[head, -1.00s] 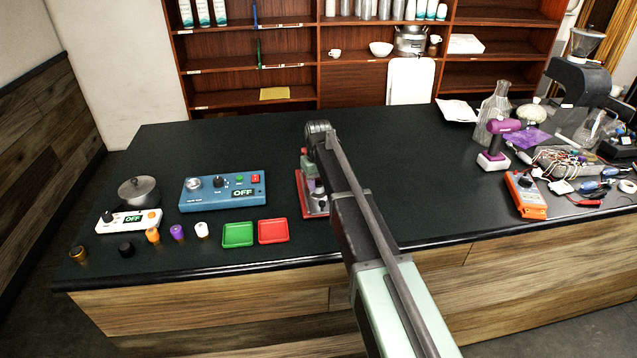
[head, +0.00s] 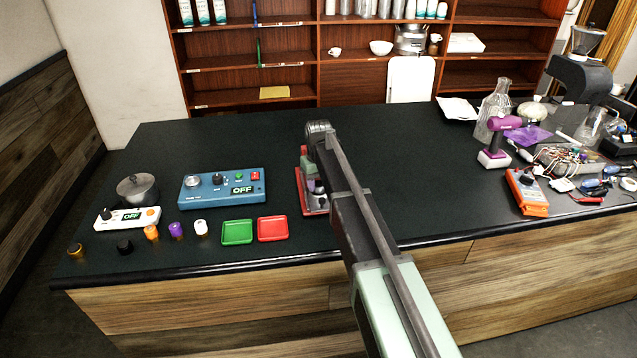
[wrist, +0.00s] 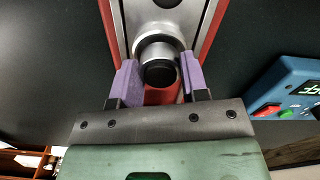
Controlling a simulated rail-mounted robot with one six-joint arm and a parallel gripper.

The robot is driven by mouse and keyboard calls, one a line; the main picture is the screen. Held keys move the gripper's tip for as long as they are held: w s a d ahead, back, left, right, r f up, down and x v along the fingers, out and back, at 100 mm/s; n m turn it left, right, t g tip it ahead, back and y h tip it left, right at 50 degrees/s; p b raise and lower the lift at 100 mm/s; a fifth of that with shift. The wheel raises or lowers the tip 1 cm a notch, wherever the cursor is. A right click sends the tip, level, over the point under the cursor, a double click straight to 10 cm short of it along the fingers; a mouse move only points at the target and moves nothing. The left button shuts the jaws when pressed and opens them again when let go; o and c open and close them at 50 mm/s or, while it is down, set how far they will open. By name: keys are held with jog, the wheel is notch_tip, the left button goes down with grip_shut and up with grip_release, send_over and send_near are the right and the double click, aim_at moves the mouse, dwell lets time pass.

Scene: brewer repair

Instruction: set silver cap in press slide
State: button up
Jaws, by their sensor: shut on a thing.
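My gripper (wrist: 159,82) has purple finger pads on either side of a silver cap (wrist: 157,47) with a round black end facing the wrist camera. It is shut on the cap. Beyond the cap, the press slide shows as a grey metal strip (wrist: 133,14) between red edges (wrist: 212,25), and the cap lines up with this strip. I cannot tell whether the cap touches it or how deep it sits. In the head view the red press base (head: 301,196) is partly hidden behind my arm, with my gripper (head: 316,188) over it.
Left of the press are a red tray (head: 273,228), a green tray (head: 237,232) and a blue control box (head: 222,187). Several small knobs stand along the front left. Right of my arm the counter is clear up to a purple drill (head: 497,140) and an orange meter (head: 527,192).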

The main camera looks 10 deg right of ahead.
jog(key=shift+f, duration=0.2)
dwell(0.3)
jog(key=shift+f, duration=0.1)
jog(key=shift+f+b, duration=0.2)
jog(key=shift+b, duration=0.2)
dwell(0.4)
jog(key=o, duration=1.4)
jog(key=shift+o, duration=0.2)
notch_tip(320, 180, up, 8)
jog(key=p, duration=0.8)
jog(key=shift+r, duration=0.2)
jog(key=shift+f, duration=0.1)
